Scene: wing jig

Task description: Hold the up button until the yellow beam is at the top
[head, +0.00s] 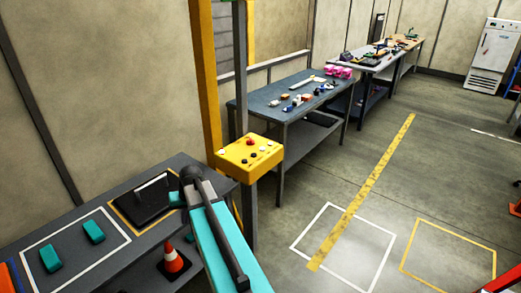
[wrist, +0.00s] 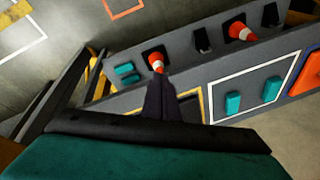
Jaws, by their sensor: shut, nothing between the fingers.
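The yellow control box (head: 232,157) is mounted by a yellow post (head: 204,75) in the head view. A red button (head: 250,142) and several small dark and pale buttons are on its top face. The markings are too small to tell which is the up button. I cannot make out a separate yellow beam or its height. My gripper (wrist: 159,78) is shut and empty in the wrist view, above the near bench. In the head view my teal arm reaches up just left of the box, and the fingers are not clearly seen. No button contact shows.
The near grey bench (head: 110,262) holds teal blocks (head: 51,258) in a white outline and a black item (head: 145,205) in a yellow outline. An orange cone (head: 173,259) stands low beside my arm. A further bench (head: 262,98) holds small parts.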

